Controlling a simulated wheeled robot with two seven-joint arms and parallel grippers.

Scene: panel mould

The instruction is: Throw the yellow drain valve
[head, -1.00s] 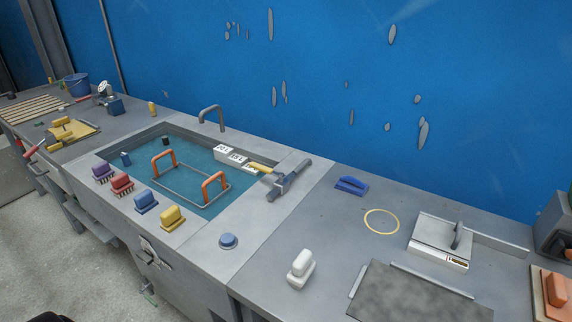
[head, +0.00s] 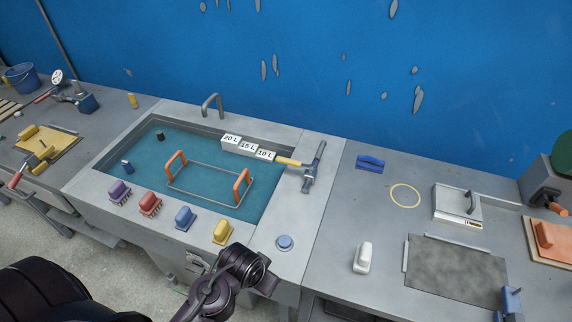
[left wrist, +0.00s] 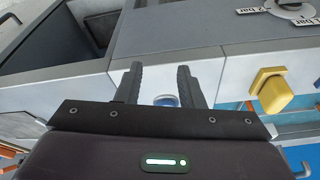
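A metal valve body (head: 311,170) with a yellow lever (head: 288,161) lies at the right rim of the water-filled basin, beside the 10 L label. The lever points left over the basin edge. In the head view my left arm reaches in low, below the basin front. My right gripper is out of view.
The basin (head: 150,120) holds a frame with orange handles (head: 242,187). Purple, red, blue and yellow blocks (head: 222,231) line its front rim. A blue button (head: 285,243) and a white block (head: 363,257) stand right of it. A dial (left wrist: 290,8) shows in the left wrist view.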

